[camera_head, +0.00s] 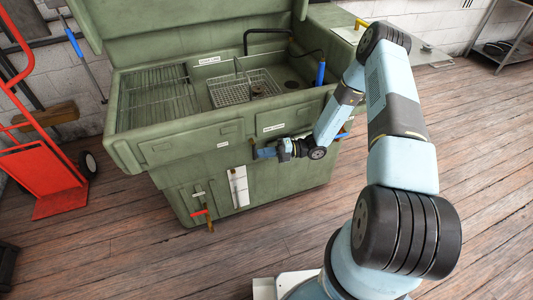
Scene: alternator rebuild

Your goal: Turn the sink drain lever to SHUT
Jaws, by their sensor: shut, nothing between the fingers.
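The drain lever (199,213) is a small red handle low on the front of the green parts-washer sink (180,150). It lies roughly level and points left from a brass-coloured drain pipe (210,226). A small pale label (198,194) sits above it, too small to read. My gripper (256,152) is shut and empty. It is in front of the sink's upper front panel, above and to the right of the lever and well apart from it. Whether it touches the panel, I cannot tell.
A white sheet (239,188) hangs on the front between lever and gripper. The basin holds a wire basket (240,88) and a rack (160,95). A red hand truck (40,165) stands left. The wooden floor (150,255) before the sink is clear.

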